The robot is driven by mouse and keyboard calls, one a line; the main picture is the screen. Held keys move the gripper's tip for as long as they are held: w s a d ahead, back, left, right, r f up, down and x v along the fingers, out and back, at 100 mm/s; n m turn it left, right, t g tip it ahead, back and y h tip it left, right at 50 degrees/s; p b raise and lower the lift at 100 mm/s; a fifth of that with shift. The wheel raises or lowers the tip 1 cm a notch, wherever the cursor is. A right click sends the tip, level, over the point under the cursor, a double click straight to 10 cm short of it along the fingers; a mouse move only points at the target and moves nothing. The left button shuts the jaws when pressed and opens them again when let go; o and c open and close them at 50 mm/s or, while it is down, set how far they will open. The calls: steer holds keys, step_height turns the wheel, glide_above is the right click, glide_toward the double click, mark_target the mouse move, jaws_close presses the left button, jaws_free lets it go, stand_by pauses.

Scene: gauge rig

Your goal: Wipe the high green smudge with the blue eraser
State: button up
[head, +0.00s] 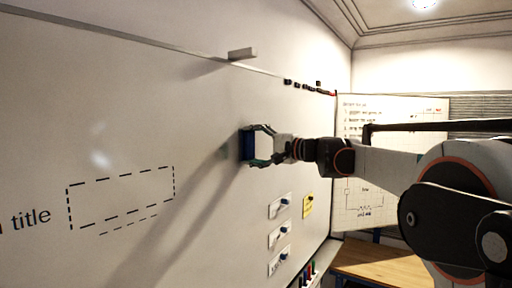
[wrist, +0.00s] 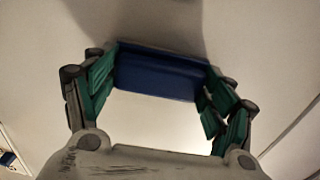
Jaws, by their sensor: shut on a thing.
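The blue eraser (head: 247,146) is held between the fingers of my gripper (head: 258,145), with its dark blue side toward the whiteboard. In the wrist view the eraser (wrist: 160,73) spans the gap between the green-padded fingers, which are shut on its two ends. The eraser is at or very close to the whiteboard (head: 120,125); I cannot tell if it touches. In the wrist view no smudge can be made out.
Below my gripper are white cards (head: 279,206) and a yellow note (head: 308,205). Markers (head: 309,271) stand at the lower edge. A wooden table (head: 370,262) is at lower right.

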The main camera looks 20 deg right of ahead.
mark_target(225, 147)
steer(key=shift+s+a+b, duration=0.1)
steer(key=shift+s+a, duration=0.7)
steer(key=shift+a, duration=0.3)
steer(key=shift+s+a+b, duration=0.1)
steer(key=shift+s+a, duration=0.75)
steer(key=shift+a, duration=0.3)
steer(key=shift+s+a+b, duration=0.1)
steer(key=shift+s+a, duration=0.7)
steer(key=shift+a, duration=0.3)
steer(key=shift+a, duration=0.1)
steer(key=shift+s+a, duration=1.05)
steer(key=shift+a, duration=0.15)
steer(key=shift+s, duration=0.15)
steer(key=shift+v, duration=2.9)
steer(key=v, duration=0.3)
